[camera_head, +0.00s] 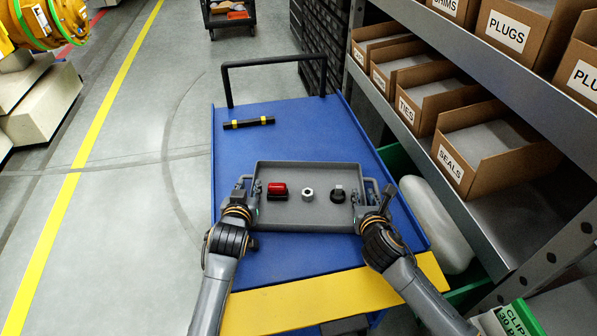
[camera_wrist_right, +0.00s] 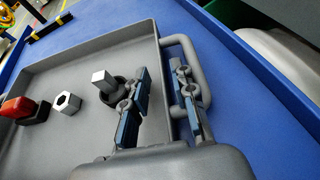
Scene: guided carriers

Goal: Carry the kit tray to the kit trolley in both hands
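The grey kit tray (camera_head: 290,169) lies flat on a blue-topped cart (camera_head: 310,113). It holds a red and black part (camera_head: 277,190), a hex nut (camera_head: 308,193) and a dark part with a grey square stem (camera_head: 338,195). My left gripper (camera_head: 248,190) is at the tray's left side handle, fingers apart. My right gripper (camera_head: 373,194) is at the right side handle (camera_wrist_right: 203,75). In the right wrist view its fingers (camera_wrist_right: 158,105) are spread, one inside the tray wall and one by the handle. Contact with the handles is not clear.
A black bar with yellow bands (camera_head: 248,123) lies on the cart, beyond the tray. A dark trolley (camera_head: 229,20) stands further off. Shelving with labelled boxes (camera_head: 490,150) lines the right. A yellow machine (camera_head: 45,20) is at upper left. The floor (camera_head: 125,190) left of the cart is clear.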

